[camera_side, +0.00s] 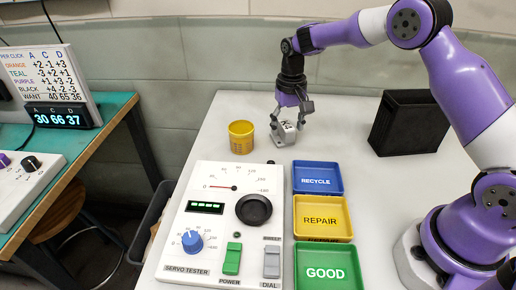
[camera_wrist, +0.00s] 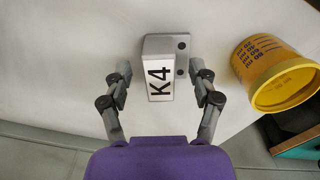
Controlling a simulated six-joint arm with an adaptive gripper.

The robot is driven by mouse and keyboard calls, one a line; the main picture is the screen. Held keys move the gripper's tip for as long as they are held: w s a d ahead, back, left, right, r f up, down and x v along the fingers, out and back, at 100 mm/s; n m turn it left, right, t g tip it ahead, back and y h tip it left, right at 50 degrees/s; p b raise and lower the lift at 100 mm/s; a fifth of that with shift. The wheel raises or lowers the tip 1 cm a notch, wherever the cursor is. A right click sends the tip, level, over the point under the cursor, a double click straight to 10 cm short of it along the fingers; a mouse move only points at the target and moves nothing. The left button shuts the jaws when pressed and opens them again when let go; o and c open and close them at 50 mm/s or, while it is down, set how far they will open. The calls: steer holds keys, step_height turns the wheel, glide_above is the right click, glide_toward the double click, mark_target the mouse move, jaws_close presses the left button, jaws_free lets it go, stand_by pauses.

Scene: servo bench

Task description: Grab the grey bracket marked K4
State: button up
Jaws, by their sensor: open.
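The grey bracket marked K4 (camera_wrist: 160,77) lies on the white bench, its black lettering and two dark holes showing in the wrist view. In the side view the bracket (camera_side: 284,133) sits behind the servo tester, partly hidden by my gripper. My gripper (camera_side: 292,121) points down over it. In the wrist view my gripper (camera_wrist: 161,80) is open, with one finger on each side of the bracket. A gap shows between the bracket and each finger. I cannot tell exactly how high the fingertips are above the bench.
A yellow cup (camera_side: 241,137) stands just left of the bracket. A blue RECYCLE tray (camera_side: 317,190), yellow REPAIR tray (camera_side: 322,207) and green GOOD tray (camera_side: 327,284) line up in front. The servo tester (camera_side: 196,258) lies left of them. A black box (camera_side: 402,122) stands at right.

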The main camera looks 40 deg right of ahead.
steer(key=shift+f, duration=0.75)
jaws_close()
steer(key=shift+r, duration=0.15)
